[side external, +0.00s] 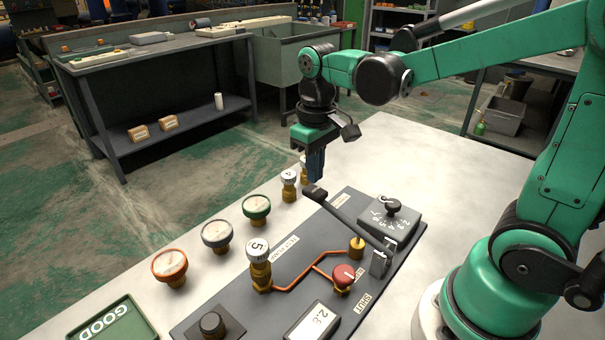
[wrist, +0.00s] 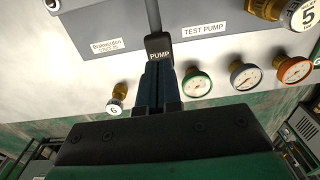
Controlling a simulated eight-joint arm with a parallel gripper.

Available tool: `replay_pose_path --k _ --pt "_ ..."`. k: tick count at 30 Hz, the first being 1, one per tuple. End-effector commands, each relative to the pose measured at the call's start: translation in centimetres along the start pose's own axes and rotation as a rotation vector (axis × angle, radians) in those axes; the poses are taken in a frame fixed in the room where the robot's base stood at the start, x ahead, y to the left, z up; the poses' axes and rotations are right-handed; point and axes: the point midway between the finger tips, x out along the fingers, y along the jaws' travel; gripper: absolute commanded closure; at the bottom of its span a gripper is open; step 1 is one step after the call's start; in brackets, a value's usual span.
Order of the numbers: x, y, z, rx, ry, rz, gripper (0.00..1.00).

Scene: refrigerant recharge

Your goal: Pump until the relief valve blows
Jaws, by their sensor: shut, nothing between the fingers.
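The pump lever (side external: 345,218) is a dark bar on the grey test pump panel (side external: 290,240), slanting up and left to a black end pad. In the wrist view that pad (wrist: 158,47), marked PUMP, is just beyond my fingertips. My gripper (side external: 316,180) has its blue fingers pointing down at the pad. The fingers (wrist: 159,68) are together and empty, at or very close to the pad; I cannot tell whether they touch. A red knob (side external: 343,274) and a small brass fitting (side external: 356,244) sit on the copper piping.
A brass valve with a white cap marked 5 (side external: 259,262) stands on the panel. Gauges with orange (side external: 170,265), grey (side external: 216,235) and green (side external: 256,207) rims line the bench beside it. A digital display (side external: 312,325) and a green GOOD tray (side external: 110,322) are in front.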

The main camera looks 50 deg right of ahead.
Motion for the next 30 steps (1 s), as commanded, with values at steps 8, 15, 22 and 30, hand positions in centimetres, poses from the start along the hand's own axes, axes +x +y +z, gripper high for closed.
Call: replay_pose_path --k 8,15,22,30 --pt "-0.3 0.0 0.0 0.000 0.000 0.000 1.00" --pt "0.7 0.0 0.0 0.000 0.000 0.000 1.00" --pt "2.1 0.0 0.0 0.000 0.000 0.000 1.00" --pt "2.9 0.0 0.0 0.000 0.000 0.000 1.00"
